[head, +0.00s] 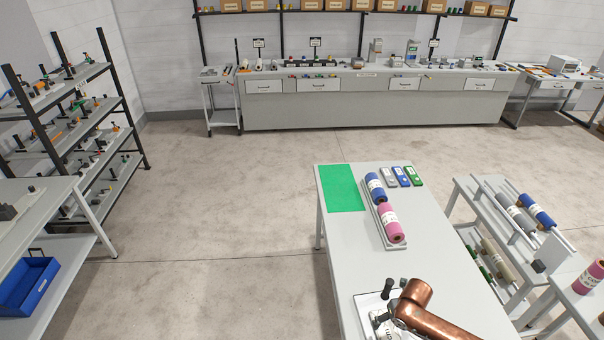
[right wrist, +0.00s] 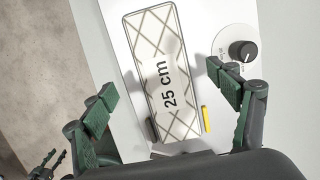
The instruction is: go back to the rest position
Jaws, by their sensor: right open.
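My right gripper (right wrist: 162,84) is open in the right wrist view, its two green-padded fingers spread apart. Between and beyond the fingers lies a white block with a diamond line pattern and a "25 cm" label (right wrist: 160,60). I cannot tell any contact between fingers and block. The block rests on a white plate (right wrist: 203,22) with a black knob (right wrist: 242,52) at the right and a small yellow piece (right wrist: 206,119). In the head view my copper-coloured right arm reaches over this plate at the table's near end, hiding part of it.
The grey table (head: 445,250) holds a green mat (head: 342,187), a rack with a blue roll (head: 376,188) and a pink roll (head: 390,223), and several small boxes (head: 401,176). A roll rack (head: 480,197) stands right. Open floor (head: 230,200) lies left of the table.

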